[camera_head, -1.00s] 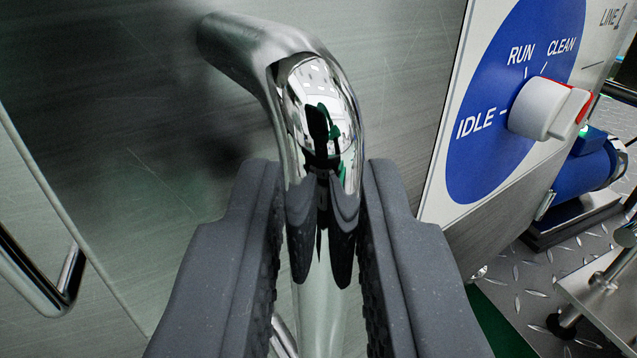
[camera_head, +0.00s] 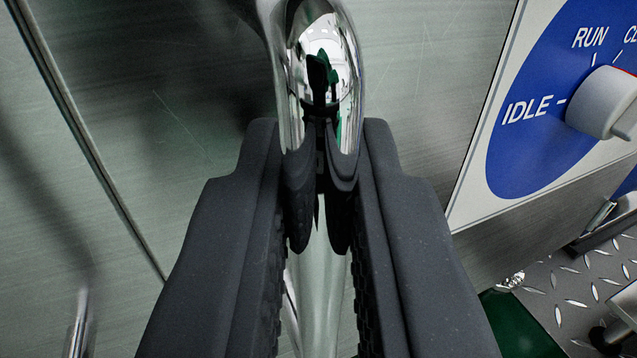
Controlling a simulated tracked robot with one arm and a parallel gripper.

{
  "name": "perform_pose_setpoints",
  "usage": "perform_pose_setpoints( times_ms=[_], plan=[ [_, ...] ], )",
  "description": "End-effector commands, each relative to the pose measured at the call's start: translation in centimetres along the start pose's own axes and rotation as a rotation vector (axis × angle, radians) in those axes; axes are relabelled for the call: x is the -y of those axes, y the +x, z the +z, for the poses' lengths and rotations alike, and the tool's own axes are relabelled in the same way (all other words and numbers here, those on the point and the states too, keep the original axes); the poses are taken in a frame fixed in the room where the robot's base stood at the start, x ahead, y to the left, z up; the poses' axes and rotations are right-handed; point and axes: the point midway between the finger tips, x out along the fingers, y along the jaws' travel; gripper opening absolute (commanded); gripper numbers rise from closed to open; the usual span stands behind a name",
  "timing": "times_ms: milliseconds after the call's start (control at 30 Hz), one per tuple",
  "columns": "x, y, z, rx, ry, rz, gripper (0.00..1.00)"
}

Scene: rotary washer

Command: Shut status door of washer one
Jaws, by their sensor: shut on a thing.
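A polished steel bar handle (camera_head: 318,75) stands in the middle of the view, curving at its top towards a brushed steel panel (camera_head: 430,100). My gripper (camera_head: 320,140) is shut on the handle, one dark finger on each side of the bar. The lower handle shows only as a pale strip between the fingers. Which washer this is, and whether the door is fully shut or ajar, I cannot tell from this close view.
A dark seam (camera_head: 88,145) runs down the steel at left, with part of another handle (camera_head: 78,325) at lower left. A blue dial plate (camera_head: 545,120) with a white knob (camera_head: 603,103) pointing towards IDLE is at right. Diamond-plate floor (camera_head: 560,290) shows lower right.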

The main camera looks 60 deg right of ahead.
Motion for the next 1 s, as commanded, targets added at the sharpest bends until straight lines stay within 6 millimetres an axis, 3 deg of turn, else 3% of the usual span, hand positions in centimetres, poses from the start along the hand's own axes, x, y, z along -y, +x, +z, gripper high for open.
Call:
perform_pose_setpoints(
  times_ms=[200, 467, 500, 733, 867, 1000],
  plan=[
    [1.3, 0.6, 0.1, 0.0, -0.002, -0.016, 0.0],
    [1.3, 0.9, 0.0, -0.002, 0.0, -0.018, 0.0],
    [1.3, 0.9, -0.1, -0.003, 0.0, -0.018, 0.17],
    [1.2, 0.9, -0.1, -0.003, 0.001, -0.017, 0.17],
    [1.2, 0.2, -0.1, -0.002, 0.0, -0.016, 0.17],
    [1.1, -2.0, -0.2, -0.002, -0.004, -0.017, 0.17]
  ],
)
